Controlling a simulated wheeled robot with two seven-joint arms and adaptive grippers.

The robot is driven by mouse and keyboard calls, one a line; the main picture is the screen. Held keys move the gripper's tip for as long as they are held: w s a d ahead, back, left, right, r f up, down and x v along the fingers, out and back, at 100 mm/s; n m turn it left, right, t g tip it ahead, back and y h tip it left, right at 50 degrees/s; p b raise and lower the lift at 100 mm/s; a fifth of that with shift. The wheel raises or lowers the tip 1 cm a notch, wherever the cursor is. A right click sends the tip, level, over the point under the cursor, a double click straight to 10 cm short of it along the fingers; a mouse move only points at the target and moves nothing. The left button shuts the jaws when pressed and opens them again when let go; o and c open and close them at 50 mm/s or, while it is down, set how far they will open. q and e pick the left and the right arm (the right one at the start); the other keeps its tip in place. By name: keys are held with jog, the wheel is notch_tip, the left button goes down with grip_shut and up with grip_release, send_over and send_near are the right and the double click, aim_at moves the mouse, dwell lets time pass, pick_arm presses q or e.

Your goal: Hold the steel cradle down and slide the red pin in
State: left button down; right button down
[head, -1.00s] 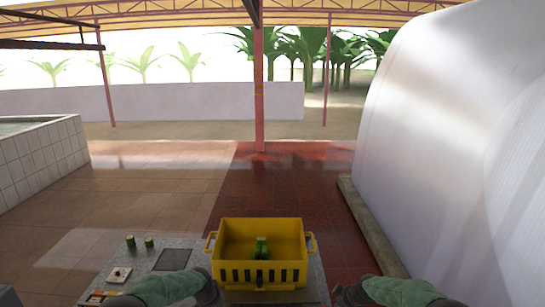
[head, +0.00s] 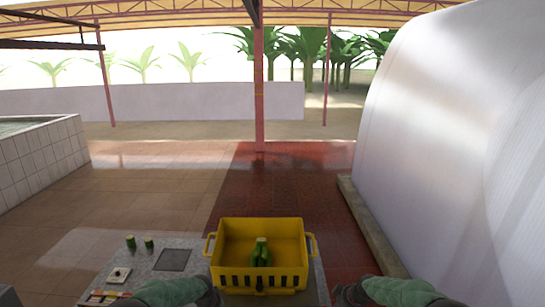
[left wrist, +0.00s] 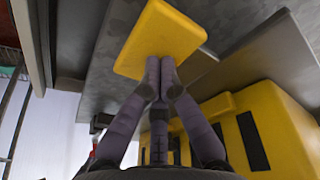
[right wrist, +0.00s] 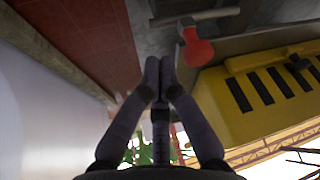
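The red pin shows in the right wrist view as a round red knob (right wrist: 198,51) with a short shank, beside a grey metal bar. My right gripper (right wrist: 159,64) has its fingertips together, left of the knob and apart from it in the picture. In the left wrist view my left gripper (left wrist: 161,62) has its fingertips together at the edge of a yellow pad (left wrist: 160,35); I cannot tell if they touch it. Grey metal lies around the pad; I cannot tell which part is the steel cradle.
A yellow crate (head: 230,282) with green fruit (head: 261,252) stands on a grey table (head: 205,258) between my arms. Two green pieces (head: 149,243) and a small switch plate (head: 119,275) are on the table's left. A large pale curved wall (head: 450,130) rises on the right.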

jog(key=shift+a, duration=2.55)
pick_arm(q)
jog(key=shift+s, duration=0.1)
pick_arm(e)
jog(key=shift+d+r, duration=0.45)
jog(key=shift+r, duration=0.4)
jog(key=shift+d+r, duration=0.4)
jog(key=shift+r, duration=0.45)
jog(key=shift+d+r, duration=0.45)
jog(key=shift+r, duration=0.4)
jog(key=s+r, duration=0.3)
jog(key=s, duration=0.3)
pick_arm(q)
notch_tip(320, 180, up, 9)
